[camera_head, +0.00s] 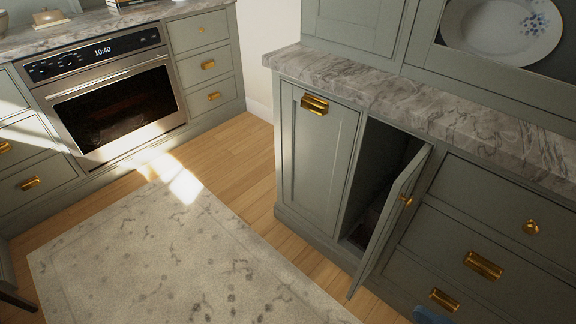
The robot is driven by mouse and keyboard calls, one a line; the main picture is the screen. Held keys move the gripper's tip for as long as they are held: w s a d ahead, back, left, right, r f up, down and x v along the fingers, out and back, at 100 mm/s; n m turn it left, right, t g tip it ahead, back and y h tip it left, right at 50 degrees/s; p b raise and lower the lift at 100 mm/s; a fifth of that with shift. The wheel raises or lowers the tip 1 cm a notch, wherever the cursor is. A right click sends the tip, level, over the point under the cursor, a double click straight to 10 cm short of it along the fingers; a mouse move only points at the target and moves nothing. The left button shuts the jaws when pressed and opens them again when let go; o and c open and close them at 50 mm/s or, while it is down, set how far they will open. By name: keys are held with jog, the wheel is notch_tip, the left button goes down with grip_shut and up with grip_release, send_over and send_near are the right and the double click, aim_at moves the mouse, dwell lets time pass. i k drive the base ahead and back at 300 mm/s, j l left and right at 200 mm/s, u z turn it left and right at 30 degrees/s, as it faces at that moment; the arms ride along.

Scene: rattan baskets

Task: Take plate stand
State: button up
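No plate stand can be made out clearly. The lower cabinet with a narrow door (393,222) standing open has a dark inside (385,165); a dim shape low in it is too dark to name. A white plate (503,28) with a blue flower pattern stands upright in the upper cabinet at the top right; what holds it up is not visible. My gripper is not in view.
The open door juts out over the floor. A marble counter (420,92) runs above the cabinet and drawers (480,262). A rug (170,255) covers open floor at left, before an oven (115,105). A small blue thing (430,315) at the bottom edge is unclear.

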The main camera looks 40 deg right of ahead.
aim_at(361, 236)
jog(key=i+j, duration=0.5)
jog(key=i, duration=0.25)
jog(key=i+z, duration=0.1)
jog(key=z, duration=1.75)
